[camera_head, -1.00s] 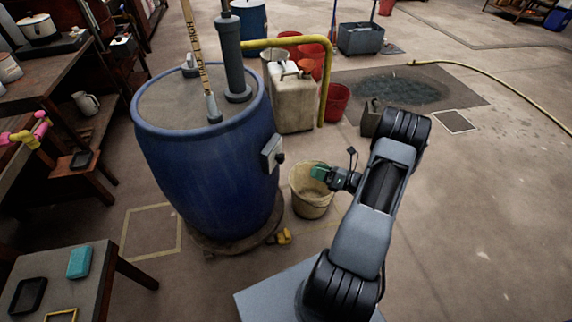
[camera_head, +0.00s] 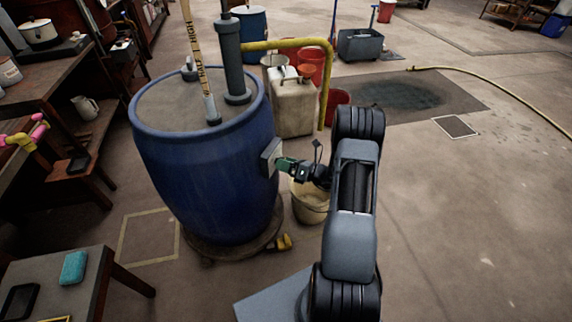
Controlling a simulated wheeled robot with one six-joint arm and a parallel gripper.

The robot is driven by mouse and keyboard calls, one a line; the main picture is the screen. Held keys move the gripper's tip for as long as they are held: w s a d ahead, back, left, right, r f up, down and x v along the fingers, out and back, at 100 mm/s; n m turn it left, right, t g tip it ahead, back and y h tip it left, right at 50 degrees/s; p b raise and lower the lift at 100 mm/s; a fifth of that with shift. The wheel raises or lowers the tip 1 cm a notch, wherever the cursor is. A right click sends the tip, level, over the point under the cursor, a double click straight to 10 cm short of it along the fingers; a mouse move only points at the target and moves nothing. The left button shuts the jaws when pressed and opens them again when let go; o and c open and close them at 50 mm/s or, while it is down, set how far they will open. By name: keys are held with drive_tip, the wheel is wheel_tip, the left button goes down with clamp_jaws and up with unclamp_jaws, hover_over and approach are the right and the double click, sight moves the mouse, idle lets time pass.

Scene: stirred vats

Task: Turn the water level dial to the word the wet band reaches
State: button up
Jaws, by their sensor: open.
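A blue vat (camera_head: 195,175) stands left of centre with grey liquid or a lid surface at its top. A wooden dip stick (camera_head: 196,55) stands upright at the vat's top, lettered HALF and HIGH; I cannot make out where a wet band ends. A pale dial box (camera_head: 269,157) is on the vat's right side. The dial's knob and words are hidden or too small to read. My gripper (camera_head: 284,165) is open, right at the box's face; I cannot tell whether it touches the knob.
A beige bucket (camera_head: 310,208) stands below my gripper. A yellow pipe (camera_head: 328,75) curves behind, near a pale jerrycan (camera_head: 293,108) and red buckets. A table (camera_head: 75,285) with a teal block (camera_head: 74,267) is front left.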

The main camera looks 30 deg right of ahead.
drive_tip(key=c, duration=0.9)
drive_tip(key=shift+n, duration=0.3)
drive_tip(key=n+b, duration=1.3)
drive_tip(key=n, duration=0.6)
drive_tip(key=shift+f, duration=0.15)
drive_tip(key=shift+n+b, duration=0.3)
drive_tip(key=shift+b, duration=0.1)
